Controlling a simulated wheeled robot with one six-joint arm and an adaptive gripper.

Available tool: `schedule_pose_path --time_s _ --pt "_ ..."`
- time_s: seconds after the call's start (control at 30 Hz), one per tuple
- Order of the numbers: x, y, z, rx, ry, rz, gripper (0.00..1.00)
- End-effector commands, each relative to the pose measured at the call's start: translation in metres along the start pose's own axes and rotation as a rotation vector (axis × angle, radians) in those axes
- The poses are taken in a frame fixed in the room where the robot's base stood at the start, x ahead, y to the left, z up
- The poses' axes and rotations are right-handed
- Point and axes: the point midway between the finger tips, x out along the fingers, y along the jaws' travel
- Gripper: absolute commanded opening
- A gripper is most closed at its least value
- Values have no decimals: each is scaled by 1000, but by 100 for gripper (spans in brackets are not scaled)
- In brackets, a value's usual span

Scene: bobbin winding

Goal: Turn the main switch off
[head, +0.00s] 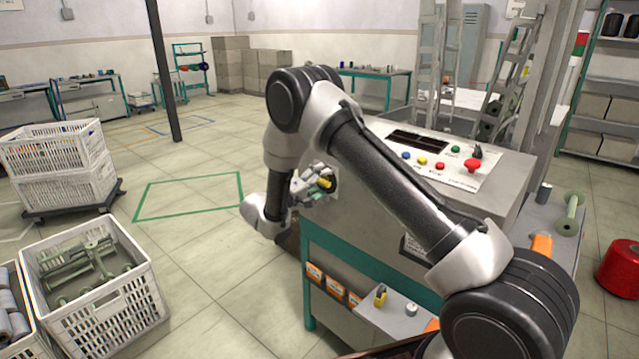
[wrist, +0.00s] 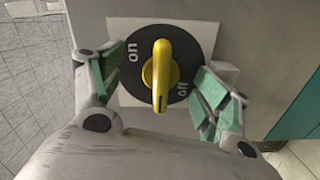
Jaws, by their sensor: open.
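The main switch is a yellow handle (wrist: 161,72) on a black round dial (wrist: 178,51) with a pale square plate (wrist: 203,35). The dial is marked "on" at upper left and "off" at lower right in the wrist view. The handle lies upright in that picture, its narrow end down, between the two marks. In the head view the yellow handle (head: 324,183) shows on the side of the grey console (head: 360,205). My gripper (wrist: 162,84) is open, with green-padded fingers on either side of the handle, apparently apart from it.
The console's sloped panel (head: 430,155) has coloured buttons and a red knob (head: 473,166). A low shelf (head: 395,315) with small parts is below. White crates (head: 95,290) stand on the left; the floor between them and the console is clear.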

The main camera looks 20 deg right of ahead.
Motion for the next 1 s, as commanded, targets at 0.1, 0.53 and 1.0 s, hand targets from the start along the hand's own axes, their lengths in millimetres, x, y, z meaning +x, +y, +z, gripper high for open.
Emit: schedule_pose_path --time_s 0.1,0.53,1.0 --pt "-7 -2 1 -3 1 -3 80" --pt "-73 -1 0 -1 2 -1 80" --pt "-90 -1 0 -2 -1 -1 80"
